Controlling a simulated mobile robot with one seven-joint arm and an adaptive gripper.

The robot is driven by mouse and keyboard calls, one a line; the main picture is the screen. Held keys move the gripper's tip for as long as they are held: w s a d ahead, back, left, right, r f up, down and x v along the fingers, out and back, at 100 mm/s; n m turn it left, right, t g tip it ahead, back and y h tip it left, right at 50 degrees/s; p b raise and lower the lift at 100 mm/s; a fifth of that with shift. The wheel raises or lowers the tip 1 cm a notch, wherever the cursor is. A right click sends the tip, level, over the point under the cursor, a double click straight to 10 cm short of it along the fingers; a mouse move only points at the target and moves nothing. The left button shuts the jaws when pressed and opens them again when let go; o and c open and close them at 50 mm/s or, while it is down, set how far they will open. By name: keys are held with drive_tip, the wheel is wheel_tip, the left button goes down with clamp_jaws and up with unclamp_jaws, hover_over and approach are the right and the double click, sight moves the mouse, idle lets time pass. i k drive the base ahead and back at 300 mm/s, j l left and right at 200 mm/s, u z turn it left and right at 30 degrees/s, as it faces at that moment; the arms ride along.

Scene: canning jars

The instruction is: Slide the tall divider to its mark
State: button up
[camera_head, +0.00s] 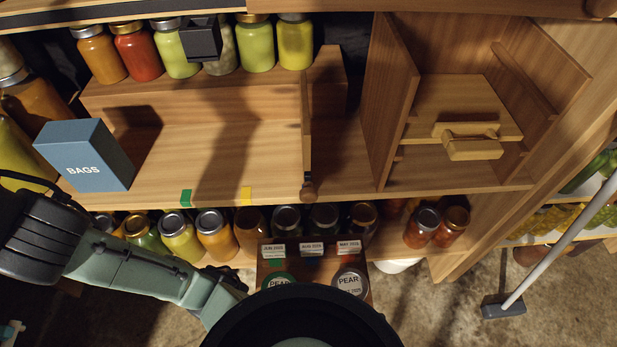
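A thin upright wooden divider (306,125) with a round knob (308,189) at its front stands on the wooden shelf (225,165), left of the cabinet's fixed wall. It seems to be the tall divider. Left of it on the shelf's front edge are a yellow mark (246,195) and, further left, a green mark (186,198). The divider is apart from both marks. I cannot tell from the frame which mark belongs to it. My arm comes in from the lower left, below the shelf edge. My gripper does not show.
A blue BAGS box (86,156) stands at the shelf's left. Jars (256,45) line the raised step behind, with a small black box (201,40) in front. More jars (216,232) sit below. The shelf between the BAGS box and divider is clear.

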sight(308, 195)
drive_tip(key=k+l, duration=0.2)
drive_tip(key=l, duration=0.2)
drive_tip(key=k+l, duration=0.2)
drive_tip(key=l, duration=0.2)
drive_tip(key=k+l, duration=0.25)
drive_tip(key=l, duration=0.15)
drive_tip(key=i+l+u, duration=0.05)
